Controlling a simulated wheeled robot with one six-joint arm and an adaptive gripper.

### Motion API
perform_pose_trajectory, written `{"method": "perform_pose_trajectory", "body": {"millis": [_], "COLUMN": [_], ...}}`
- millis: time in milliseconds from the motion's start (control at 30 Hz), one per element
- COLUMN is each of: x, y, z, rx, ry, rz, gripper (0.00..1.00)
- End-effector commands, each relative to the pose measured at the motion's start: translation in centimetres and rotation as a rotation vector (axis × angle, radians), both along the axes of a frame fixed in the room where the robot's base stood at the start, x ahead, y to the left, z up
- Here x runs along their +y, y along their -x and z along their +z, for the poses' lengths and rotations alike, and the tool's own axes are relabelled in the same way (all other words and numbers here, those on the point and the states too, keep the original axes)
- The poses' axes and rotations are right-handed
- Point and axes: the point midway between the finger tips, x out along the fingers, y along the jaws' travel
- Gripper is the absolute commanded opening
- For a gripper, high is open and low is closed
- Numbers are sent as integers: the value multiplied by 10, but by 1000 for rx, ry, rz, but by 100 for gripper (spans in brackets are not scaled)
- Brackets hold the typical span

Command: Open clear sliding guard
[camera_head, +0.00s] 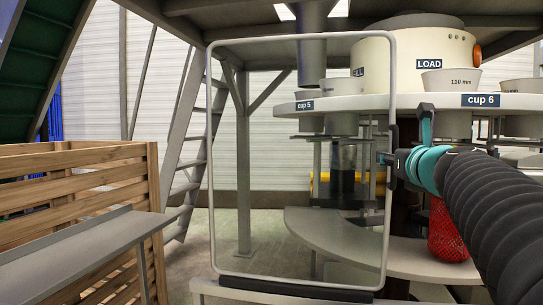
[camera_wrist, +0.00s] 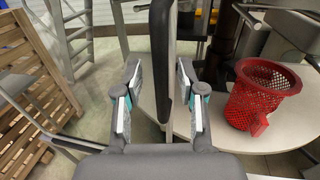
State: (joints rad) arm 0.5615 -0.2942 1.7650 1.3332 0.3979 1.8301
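The clear sliding guard (camera_head: 300,280) is a see-through panel in a rounded light grey frame. It stands upright in front of the round machine. A dark vertical handle (camera_head: 393,148) is on its right edge. In the wrist view the handle (camera_wrist: 162,55) stands upright between my fingers, with gaps on both sides. My gripper (camera_head: 387,159) is at the guard's right edge, and my arm comes in from the right. In the wrist view my gripper (camera_wrist: 160,88) is open, with the fingers spread either side of the handle and guard edge. Contact with the handle is not visible.
A wooden crate (camera_head: 75,170) and a grey ledge (camera_head: 80,245) stand at the left. A red mesh basket (camera_wrist: 262,95) sits on the grey curved shelf (camera_wrist: 235,140) to the right of my gripper. Machine cups stand on the white ring (camera_head: 420,101) above.

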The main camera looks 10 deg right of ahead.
Motion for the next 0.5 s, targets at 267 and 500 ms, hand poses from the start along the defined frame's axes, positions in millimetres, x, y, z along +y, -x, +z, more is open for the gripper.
{"method": "perform_pose_trajectory", "body": {"millis": [267,500], "x": [0,0], "y": [0,0], "z": [13,50], "rx": [-1,-1], "ry": [2,3], "rz": [1,0], "gripper": [39,39]}}
